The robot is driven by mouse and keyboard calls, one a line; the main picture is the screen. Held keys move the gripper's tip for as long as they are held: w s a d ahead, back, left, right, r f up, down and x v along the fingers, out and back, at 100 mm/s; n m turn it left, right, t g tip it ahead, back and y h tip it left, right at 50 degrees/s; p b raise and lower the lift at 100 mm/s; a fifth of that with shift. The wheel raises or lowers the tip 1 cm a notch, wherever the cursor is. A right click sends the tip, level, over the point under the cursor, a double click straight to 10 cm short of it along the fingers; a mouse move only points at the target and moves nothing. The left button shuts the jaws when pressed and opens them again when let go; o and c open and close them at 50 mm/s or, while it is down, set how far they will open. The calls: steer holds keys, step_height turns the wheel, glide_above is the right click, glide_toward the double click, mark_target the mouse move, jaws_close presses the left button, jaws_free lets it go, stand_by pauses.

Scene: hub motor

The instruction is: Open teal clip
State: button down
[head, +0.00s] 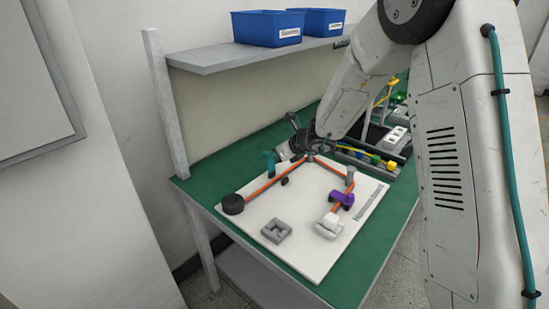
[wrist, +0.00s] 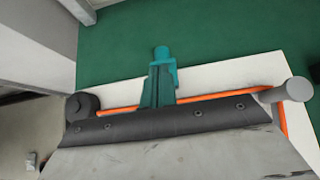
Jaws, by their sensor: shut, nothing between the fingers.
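The teal clip (head: 269,162) stands at the back left edge of the white board (head: 300,238). In the wrist view the teal clip (wrist: 160,78) is near the middle, with its rounded end pointing away. The orange cable (wrist: 215,98) runs to it from both sides; its lower part is hidden behind a dark-edged grey part of mine. I cannot tell whether its lever is open. My gripper (head: 299,146) is shut and empty, just right of the clip and above the board's back edge. Contact with the clip cannot be made out.
The cable runs from a black round piece (head: 232,204) past grey posts (head: 350,172) and a purple clip (head: 342,199) to a white connector (head: 328,226). A grey square block (head: 276,231) lies in front. A shelf (head: 235,55) with blue bins (head: 268,28) hangs behind.

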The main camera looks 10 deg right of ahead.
steer(key=shift+w+a, duration=0.2)
steer(key=shift+w, duration=0.05)
steer(key=shift+r, duration=0.2)
stand_by(0.5)
